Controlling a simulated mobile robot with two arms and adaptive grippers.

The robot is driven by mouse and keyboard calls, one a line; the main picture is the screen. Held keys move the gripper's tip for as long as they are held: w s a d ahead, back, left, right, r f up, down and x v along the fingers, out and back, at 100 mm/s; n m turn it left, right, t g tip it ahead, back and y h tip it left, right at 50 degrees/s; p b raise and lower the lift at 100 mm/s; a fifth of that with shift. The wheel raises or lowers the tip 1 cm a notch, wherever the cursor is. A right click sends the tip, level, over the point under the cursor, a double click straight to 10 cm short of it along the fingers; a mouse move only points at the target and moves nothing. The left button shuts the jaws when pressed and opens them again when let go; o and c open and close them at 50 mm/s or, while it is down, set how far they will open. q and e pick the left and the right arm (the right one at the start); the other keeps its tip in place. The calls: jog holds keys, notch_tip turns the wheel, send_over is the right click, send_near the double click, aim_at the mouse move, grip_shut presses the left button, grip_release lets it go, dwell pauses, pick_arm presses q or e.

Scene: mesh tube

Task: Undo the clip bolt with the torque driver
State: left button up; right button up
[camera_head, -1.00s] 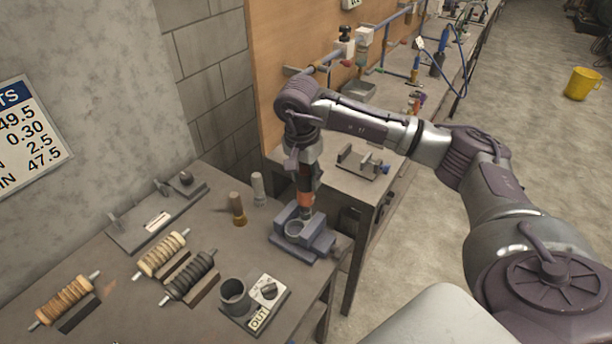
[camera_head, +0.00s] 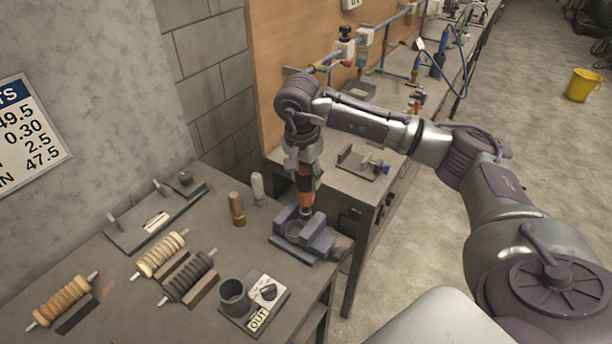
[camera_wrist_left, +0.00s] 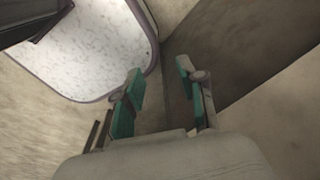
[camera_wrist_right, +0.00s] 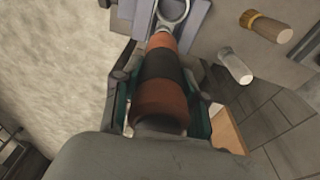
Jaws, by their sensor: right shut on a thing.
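My right gripper (camera_head: 304,168) is shut on the torque driver (camera_head: 305,190), which has orange and black bands. The clip bolt cannot be made out; the driver's end hides that spot, and I cannot tell whether the two touch. My left gripper (camera_wrist_left: 160,92) is open and empty in the left wrist view, away from the bench items.
Two upright cylinders, one brown (camera_head: 237,208) and one pale (camera_head: 258,188), stand left of the holder. Several wound rollers (camera_head: 162,254) and a dark cup (camera_head: 234,297) on an OUT plate (camera_head: 262,311) lie nearer. A second bench (camera_head: 345,180) stands behind.

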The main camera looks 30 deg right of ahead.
pick_arm(q)
jog(key=shift+f+b, duration=2.8)
jog(key=shift+f, duration=0.05)
dwell(5.2)
